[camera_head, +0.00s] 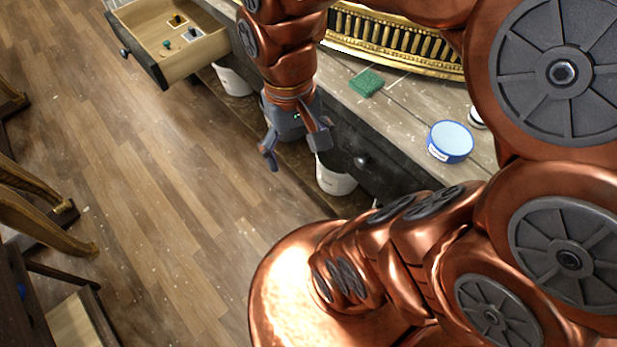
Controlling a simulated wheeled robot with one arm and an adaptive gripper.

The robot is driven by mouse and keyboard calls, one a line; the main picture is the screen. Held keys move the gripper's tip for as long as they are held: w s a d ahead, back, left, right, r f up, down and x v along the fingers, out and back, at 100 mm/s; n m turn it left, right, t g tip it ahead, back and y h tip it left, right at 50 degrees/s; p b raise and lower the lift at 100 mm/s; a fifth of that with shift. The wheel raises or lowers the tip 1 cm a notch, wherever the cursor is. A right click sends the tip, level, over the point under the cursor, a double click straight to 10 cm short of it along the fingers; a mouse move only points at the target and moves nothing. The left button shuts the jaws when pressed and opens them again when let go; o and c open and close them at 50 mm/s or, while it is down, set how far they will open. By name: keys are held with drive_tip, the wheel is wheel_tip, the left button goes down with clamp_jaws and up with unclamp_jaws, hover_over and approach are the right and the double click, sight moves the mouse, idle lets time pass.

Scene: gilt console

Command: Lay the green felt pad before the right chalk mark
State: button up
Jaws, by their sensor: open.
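The green felt pad (366,83) lies flat on the grey-brown console top, in front of the gilt frame's lower edge. A faint pale line (397,79) shows on the top just right of the pad, and it looks like a chalk mark. Another short pale line shows just behind the pad, partly hidden. I cannot tell surely which is the right mark. My gripper (296,155) is open and empty, fingers pointing down. In the picture it is below and left of the pad, by the console's front edge, apart from the pad.
A pulled-out drawer (200,50) at upper left holds several small items. A blue-rimmed round tub (450,142) stands on the top at right, with a white object (476,117) behind it. White buckets (334,182) stand below. My arm hides much of the right side.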

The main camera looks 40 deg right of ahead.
drive_tip(key=s, duration=0.1)
drive_tip(key=s+a+f+n, duration=0.1)
drive_tip(key=s, duration=0.1)
drive_tip(key=s+f+n, duration=0.1)
drive_tip(key=s, duration=0.1)
drive_tip(key=shift+a+f, duration=0.25)
drive_tip(key=shift+a, duration=0.05)
